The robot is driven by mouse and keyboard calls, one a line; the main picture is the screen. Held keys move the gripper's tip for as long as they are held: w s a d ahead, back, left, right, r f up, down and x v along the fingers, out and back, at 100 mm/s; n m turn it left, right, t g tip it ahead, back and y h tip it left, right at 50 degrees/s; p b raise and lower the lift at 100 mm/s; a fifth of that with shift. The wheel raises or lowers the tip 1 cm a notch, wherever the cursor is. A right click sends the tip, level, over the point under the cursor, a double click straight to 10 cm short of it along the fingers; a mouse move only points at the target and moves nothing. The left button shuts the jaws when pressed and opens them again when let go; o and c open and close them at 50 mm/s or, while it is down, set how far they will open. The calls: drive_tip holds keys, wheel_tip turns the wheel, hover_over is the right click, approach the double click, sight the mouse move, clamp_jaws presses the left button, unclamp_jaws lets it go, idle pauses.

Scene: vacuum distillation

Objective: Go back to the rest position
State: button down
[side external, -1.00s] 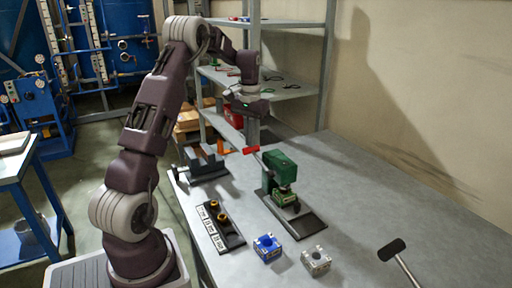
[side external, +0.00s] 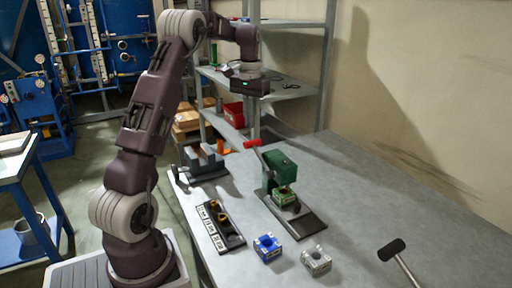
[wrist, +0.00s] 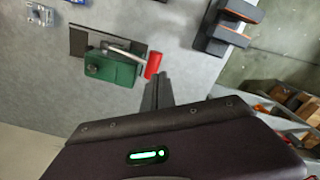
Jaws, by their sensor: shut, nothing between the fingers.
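My gripper (wrist: 158,90) shows in the wrist view as two dark fingers pressed together with nothing between them. In the side external view its housing is raised high above the back of the bench, in front of the shelves, and its fingers are hard to make out. The green press (side external: 281,172) with a red-tipped lever (side external: 252,144) stands on the bench below, apart from the gripper. It also shows in the wrist view (wrist: 112,68). A small green block (side external: 285,197) sits in the press.
A blue block (side external: 267,247) and a grey block (side external: 316,261) are on the bench near its front. A labelled rack (side external: 221,226), a vise (side external: 205,163) and a black-headed hammer (side external: 391,249) also lie there. Metal shelves (side external: 297,93) stand behind. The bench's right side is mostly clear.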

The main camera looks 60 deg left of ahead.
drive_tip(key=s+d+r+m+t, duration=0.1)
drive_tip(key=s+d+r, duration=0.15)
drive_tip(key=d, duration=0.35)
drive_tip(key=s+d+r+m+t, duration=0.1)
drive_tip(key=d+r, duration=0.3)
drive_tip(key=d, duration=0.3)
drive_tip(key=s+d+r+m, duration=0.1)
drive_tip(key=s+d+r, duration=0.15)
drive_tip(key=d, duration=0.35)
drive_tip(key=s+d+f+m+t, duration=0.1)
drive_tip(key=s+d+f, duration=0.1)
drive_tip(key=s+d, duration=0.4)
drive_tip(key=s+d+f+m+t, duration=0.2)
drive_tip(key=s+d, duration=0.5)
drive_tip(key=s, duration=0.3)
drive_tip(key=shift+s+t, duration=0.3)
drive_tip(key=shift+s, duration=0.1)
